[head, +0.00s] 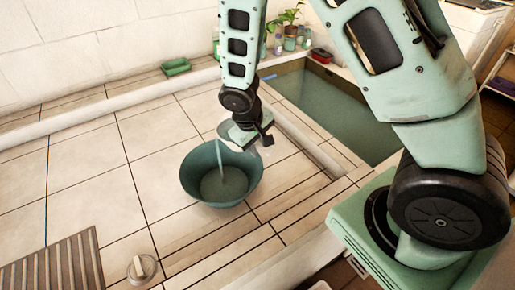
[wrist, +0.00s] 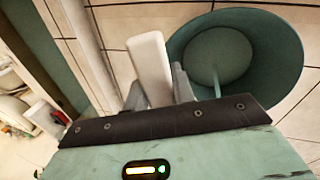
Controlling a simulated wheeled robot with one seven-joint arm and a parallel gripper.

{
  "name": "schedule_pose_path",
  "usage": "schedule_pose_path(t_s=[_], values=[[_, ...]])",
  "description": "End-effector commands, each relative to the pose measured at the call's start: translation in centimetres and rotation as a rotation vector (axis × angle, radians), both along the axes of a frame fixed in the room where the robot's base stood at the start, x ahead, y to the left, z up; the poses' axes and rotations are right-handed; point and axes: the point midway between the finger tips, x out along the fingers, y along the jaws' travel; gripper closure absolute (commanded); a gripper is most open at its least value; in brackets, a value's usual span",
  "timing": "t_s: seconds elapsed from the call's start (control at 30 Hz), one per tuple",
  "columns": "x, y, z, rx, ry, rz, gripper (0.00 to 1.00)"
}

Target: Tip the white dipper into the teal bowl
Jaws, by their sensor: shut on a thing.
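The teal bowl (head: 190,178) stands upright on the tiled counter in the head view, with greyish water or its floor showing inside. My gripper (head: 262,143) is above the bowl's far right rim. It is shut on the white dipper (head: 226,131), which is tilted over the bowl and mostly hidden by the gripper. A thin pale stream falls from the dipper into the bowl. In the wrist view the white handle (wrist: 150,60) sits between the grey fingers, and the teal bowl (wrist: 287,55) lies just beyond on the right. The dipper's cup cannot be made out there.
A sunken basin of greenish water (head: 325,110) lies to the right, behind my arm. A green dish (head: 176,67) is on the back ledge, with a plant (head: 290,16) and bottles at the back. A slatted grate (head: 55,268) and round knob (head: 142,268) are at front left. The left counter is clear.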

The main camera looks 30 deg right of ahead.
Motion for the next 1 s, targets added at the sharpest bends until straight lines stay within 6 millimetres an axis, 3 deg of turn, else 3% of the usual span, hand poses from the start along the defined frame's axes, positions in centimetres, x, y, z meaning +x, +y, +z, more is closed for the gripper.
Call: schedule_pose_path(t_s=[0.5,1.0], values=[[0.1,0.4,-0.1,-0.236,-0.050,0.007,1.00],[-0.2,1.3,0.2,-0.769,-0.150,0.006,1.00]])
